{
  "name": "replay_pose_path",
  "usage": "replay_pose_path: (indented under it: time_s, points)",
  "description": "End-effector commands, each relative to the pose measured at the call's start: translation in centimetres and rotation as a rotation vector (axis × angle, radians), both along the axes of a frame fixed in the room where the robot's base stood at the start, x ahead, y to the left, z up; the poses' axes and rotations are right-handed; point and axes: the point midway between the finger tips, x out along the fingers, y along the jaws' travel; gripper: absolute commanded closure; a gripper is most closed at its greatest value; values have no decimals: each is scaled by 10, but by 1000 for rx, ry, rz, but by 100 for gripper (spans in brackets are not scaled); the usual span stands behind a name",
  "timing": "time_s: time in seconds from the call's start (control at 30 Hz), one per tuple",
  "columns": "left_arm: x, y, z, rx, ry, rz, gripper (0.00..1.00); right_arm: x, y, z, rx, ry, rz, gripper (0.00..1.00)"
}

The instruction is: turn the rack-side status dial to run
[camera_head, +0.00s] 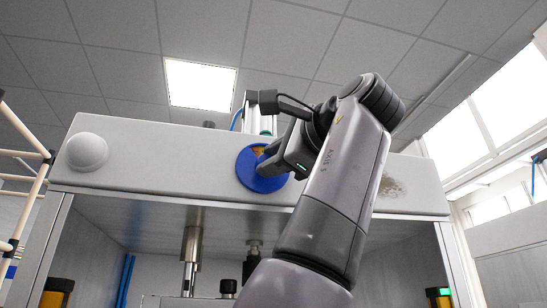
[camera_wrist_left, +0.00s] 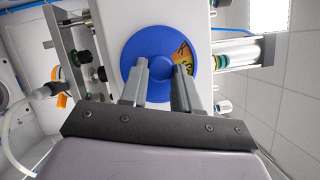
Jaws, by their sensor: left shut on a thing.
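The status dial is a round blue disc (camera_head: 247,172) on the front of the press's white top beam. In the left wrist view the dial (camera_wrist_left: 135,55) shows a cut-out window with a yellow-orange patch and dark marks at its upper right; the marks are too small to read. My left gripper (camera_head: 273,167) reaches the dial from the right in the head view. In the left wrist view its two fingers (camera_wrist_left: 160,70) stand either side of the dial's raised blue middle and are shut on it. They hide part of the disc. My right gripper is not in view.
The white beam (camera_head: 150,160) carries a white dome (camera_head: 87,152) at its left end. A metal ram (camera_head: 192,245) hangs below the beam. A cream tube rack (camera_head: 30,190) stands at the far left. A clear cylinder (camera_wrist_left: 240,53) lies right of the dial in the wrist view.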

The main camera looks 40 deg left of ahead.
Motion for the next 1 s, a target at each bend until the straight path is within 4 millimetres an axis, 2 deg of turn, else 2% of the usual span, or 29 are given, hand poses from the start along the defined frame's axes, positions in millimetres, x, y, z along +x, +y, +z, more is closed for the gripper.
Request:
replay_pose_path:
  time_s: [0.4, 0.83, 0.87, 0.9, 1.0]
  points:
    - [0, 0, 4, -70, -95, -4, 100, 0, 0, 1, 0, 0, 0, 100]
    - [-1, 0, 3, -78, -105, -1, 100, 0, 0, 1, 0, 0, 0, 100]
    - [-1, 0, 3, -78, -105, -1, 60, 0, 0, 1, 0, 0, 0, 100]
    - [-1, 0, 3, -79, -105, 0, 46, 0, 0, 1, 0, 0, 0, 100]
    - [-1, 0, 3, -81, -103, 0, 44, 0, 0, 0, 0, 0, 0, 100]
